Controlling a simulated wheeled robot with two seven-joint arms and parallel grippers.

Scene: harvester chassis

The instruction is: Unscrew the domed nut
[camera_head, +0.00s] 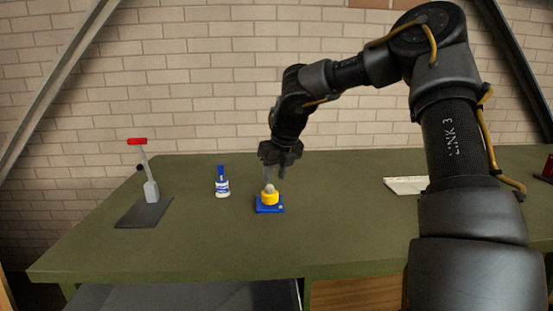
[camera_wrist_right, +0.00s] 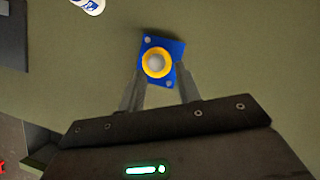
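The domed nut (camera_head: 269,187) is a grey dome on top of a yellow round part (camera_head: 269,197), which sits on a blue square base (camera_head: 270,208) on the green table. In the right wrist view the domed nut (camera_wrist_right: 156,63) shows from above inside the yellow ring. My right gripper (camera_head: 273,176) is just above the nut. My left gripper is not in view.
A white and blue bottle (camera_head: 222,187) stands left of the base. Farther left is a red-handled lever (camera_head: 149,186) on a dark plate (camera_head: 144,213). A pale flat object (camera_head: 406,185) lies at the right. The green table (camera_head: 200,240) is clear in front.

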